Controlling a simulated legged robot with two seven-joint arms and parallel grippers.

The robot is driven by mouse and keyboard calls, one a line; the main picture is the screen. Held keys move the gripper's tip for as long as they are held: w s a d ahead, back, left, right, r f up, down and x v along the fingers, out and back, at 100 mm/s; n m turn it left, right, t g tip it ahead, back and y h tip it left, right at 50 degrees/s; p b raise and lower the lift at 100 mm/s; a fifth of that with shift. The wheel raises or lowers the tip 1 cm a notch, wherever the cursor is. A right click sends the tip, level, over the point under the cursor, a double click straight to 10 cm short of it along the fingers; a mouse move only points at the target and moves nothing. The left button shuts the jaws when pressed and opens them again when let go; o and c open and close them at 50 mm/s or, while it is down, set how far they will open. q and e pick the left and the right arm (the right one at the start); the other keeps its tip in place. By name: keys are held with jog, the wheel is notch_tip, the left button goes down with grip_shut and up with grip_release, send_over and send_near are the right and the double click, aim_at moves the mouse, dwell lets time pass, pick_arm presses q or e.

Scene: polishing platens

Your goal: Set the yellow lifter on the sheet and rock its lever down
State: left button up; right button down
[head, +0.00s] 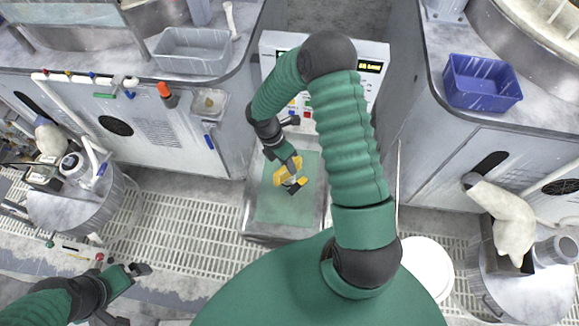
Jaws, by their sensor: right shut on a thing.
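The yellow lifter (281,180) shows over the middle of the pale green sheet (272,210). Dark parts of the lifter show at its lower right side; I cannot make out which of them is the lever. My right gripper (291,168) reaches down from above and is shut on the lifter, hiding part of it. I cannot tell whether the lifter touches the sheet or hangs just above it. My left gripper (130,293) is at the lower left, empty, with its fingers apart, far from the sheet.
The sheet lies on a grey metal stand (262,235) between two grey cabinets. A control panel (372,70) stands behind it. A clear bin (192,50) and a blue bin (482,83) sit on the cabinets. Round side tables with items stand left and right.

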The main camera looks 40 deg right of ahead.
aim_at(288, 174)
jog(key=shift+d+f, duration=0.1)
jog(key=shift+d, duration=0.2)
jog(key=shift+s+a+f, duration=0.1)
jog(key=shift+a+f, duration=0.1)
jog(key=shift+f, duration=0.35)
jog(key=shift+a+f, duration=0.15)
jog(key=shift+f, duration=0.35)
jog(key=shift+a+f+p, duration=0.2)
jog(key=shift+f+p, duration=0.1)
jog(key=shift+f, duration=0.15)
jog(key=c, duration=1.3)
grip_release()
jog(key=shift+d+f, duration=0.15)
jog(key=shift+d, duration=0.2)
jog(key=shift+a, duration=0.1)
